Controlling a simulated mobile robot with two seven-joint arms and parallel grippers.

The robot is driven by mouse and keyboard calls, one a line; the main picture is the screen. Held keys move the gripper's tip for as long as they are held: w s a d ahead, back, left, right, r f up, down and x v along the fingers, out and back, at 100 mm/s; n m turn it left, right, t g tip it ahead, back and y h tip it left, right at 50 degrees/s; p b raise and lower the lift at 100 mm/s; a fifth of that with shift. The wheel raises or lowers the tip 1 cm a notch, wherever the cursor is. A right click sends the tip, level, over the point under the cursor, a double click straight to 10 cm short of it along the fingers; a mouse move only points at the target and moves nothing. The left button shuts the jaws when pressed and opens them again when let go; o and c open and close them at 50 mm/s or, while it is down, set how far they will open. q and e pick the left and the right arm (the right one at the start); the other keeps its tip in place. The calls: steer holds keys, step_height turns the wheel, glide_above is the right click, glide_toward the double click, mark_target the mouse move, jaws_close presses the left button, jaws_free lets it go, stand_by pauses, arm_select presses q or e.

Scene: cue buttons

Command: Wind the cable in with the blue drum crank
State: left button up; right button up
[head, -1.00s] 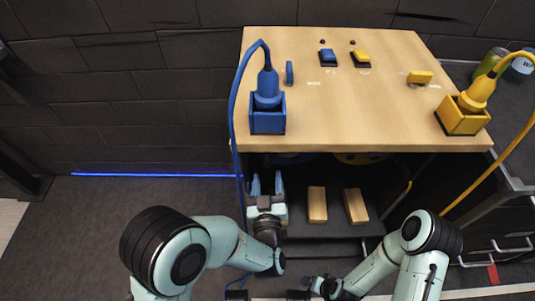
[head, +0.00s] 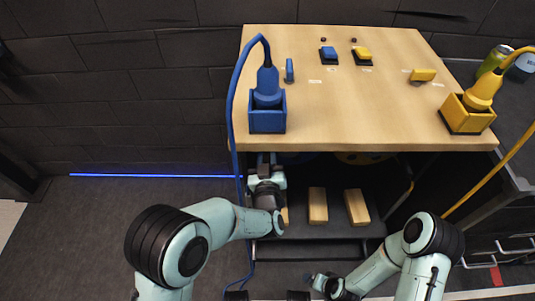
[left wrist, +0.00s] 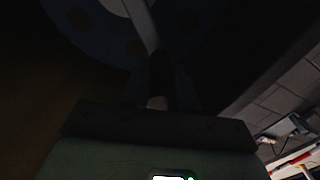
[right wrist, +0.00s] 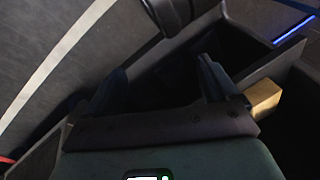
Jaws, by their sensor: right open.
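The blue drum (head: 296,157) shows only as a dark blue rim under the table's front edge. In the left wrist view a large dark blue disc (left wrist: 112,38) fills the top, with a pale bar and a dark upright handle (left wrist: 160,75), likely the crank, in front of the jaws. My left gripper (head: 264,160) reaches under the tabletop at the drum; its fingertips are mostly hidden, and its grip is too dark to judge. The blue cable (head: 232,110) runs from the blue plug (head: 267,84) over the table's left edge to the floor. My right gripper (right wrist: 160,82) is open and empty, low in front.
The yellow drum (head: 358,158) sits right of the blue one. Wooden blocks (head: 317,205) stand on the dark shelf (head: 337,229) below. The tabletop (head: 350,110) holds blue and yellow buttons, sockets and handles. The yellow cable (head: 505,158) hangs at the right.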

arm_select(q)
jaws_close()
steer(key=shift+d+r+m+p, duration=0.15)
steer(key=shift+m+p, duration=0.15)
steer(key=d+m+p, duration=0.9)
steer(key=d+m, duration=0.3)
steer(key=m, duration=0.3)
steer(key=shift+r, duration=0.25)
arm_select(e)
steer(key=s+a+r+g+y, duration=0.1)
steer(key=s+a+r+g, duration=0.2)
steer(key=s+r, duration=0.7)
steer(key=shift+s+a+r+n+g+y, duration=0.15)
steer(key=shift+s+a+n+g+y, duration=0.2)
steer(key=shift+s+a, duration=0.6)
arm_select(q)
steer(key=shift+s+d+f, duration=0.1)
steer(key=shift+d, duration=0.05)
arm_select(e)
steer(key=shift+w+a, duration=0.15)
arm_select(q)
steer(key=shift+f, duration=0.1)
steer(key=o, duration=0.9)
jaws_free()
steer(key=shift+c, duration=0.2)
